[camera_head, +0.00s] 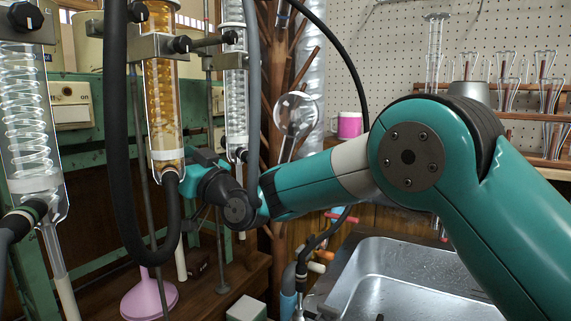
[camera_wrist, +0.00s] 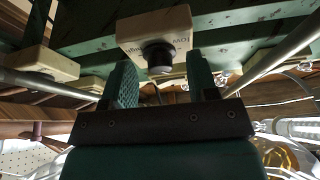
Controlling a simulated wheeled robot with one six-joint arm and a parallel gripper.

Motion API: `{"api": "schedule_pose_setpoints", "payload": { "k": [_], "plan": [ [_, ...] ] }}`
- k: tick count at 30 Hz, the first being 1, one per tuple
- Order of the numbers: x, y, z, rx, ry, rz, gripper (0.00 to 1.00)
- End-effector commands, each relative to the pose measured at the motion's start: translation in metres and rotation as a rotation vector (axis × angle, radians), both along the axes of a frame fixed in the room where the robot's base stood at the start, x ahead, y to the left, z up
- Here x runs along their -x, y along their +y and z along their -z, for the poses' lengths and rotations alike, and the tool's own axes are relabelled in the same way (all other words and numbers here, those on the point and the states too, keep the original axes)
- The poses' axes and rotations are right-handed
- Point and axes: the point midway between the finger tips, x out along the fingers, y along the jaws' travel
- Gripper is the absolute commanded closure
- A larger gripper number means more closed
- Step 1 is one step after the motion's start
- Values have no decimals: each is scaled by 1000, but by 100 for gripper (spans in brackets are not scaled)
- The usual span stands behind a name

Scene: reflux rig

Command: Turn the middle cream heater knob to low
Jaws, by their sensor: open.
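In the wrist view a cream heater box (camera_wrist: 158,27) is mounted on the green frame, with a black round knob (camera_wrist: 158,56) on its face. Lettering beside the knob appears upside down and seems to read LOW. My gripper (camera_wrist: 161,78) is open, with one finger on each side of the knob in the picture. In the head view my gripper's fingers and this knob are hidden behind the amber-filled condenser (camera_head: 163,95) and the black hose.
Another cream box (camera_head: 70,104) shows left on the green frame. A clear coil condenser (camera_head: 28,110) stands at left, another (camera_head: 235,85) right of the amber one. A black hose (camera_head: 117,130) loops before my wrist. A pink funnel (camera_head: 149,298) and metal sink (camera_head: 400,285) are below.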

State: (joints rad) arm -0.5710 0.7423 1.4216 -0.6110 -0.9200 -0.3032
Motion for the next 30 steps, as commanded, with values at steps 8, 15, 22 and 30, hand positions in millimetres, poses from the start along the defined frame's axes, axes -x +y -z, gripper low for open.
{"api": "schedule_pose_setpoints", "payload": {
  "k": [8, 15, 22, 30],
  "plan": [
    [1, 1, -6, -65, 102, -1, 46],
    [15, -18, 15, -84, 128, 0, 46],
    [40, -50, 35, -84, 127, 2, 46],
    [73, -90, 55, -85, 126, 2, 46]
  ]
}}
